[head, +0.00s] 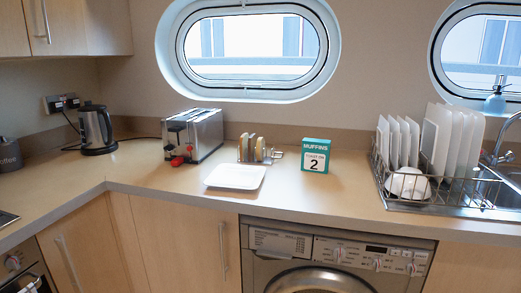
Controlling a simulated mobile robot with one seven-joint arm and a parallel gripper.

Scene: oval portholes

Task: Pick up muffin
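A teal box (316,155) printed "MUFFINS" with a large 2 on a white label stands upright on the wooden counter, right of centre in the head view. Left of it, a small metal rack (275,155) holds a few tan and brown upright slices (252,149); I cannot tell if these are muffins or toast. A white, empty-looking square plate (235,177) lies in front of the rack near the counter's front edge. No loose muffin shows clearly. My gripper is not in view.
A silver toaster (200,133) with red and black parts at its front stands left of the rack. A kettle (97,129) is further left. A wire dish rack (432,190) with white dishes stands at the right by the sink. Counter between box and dish rack is clear.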

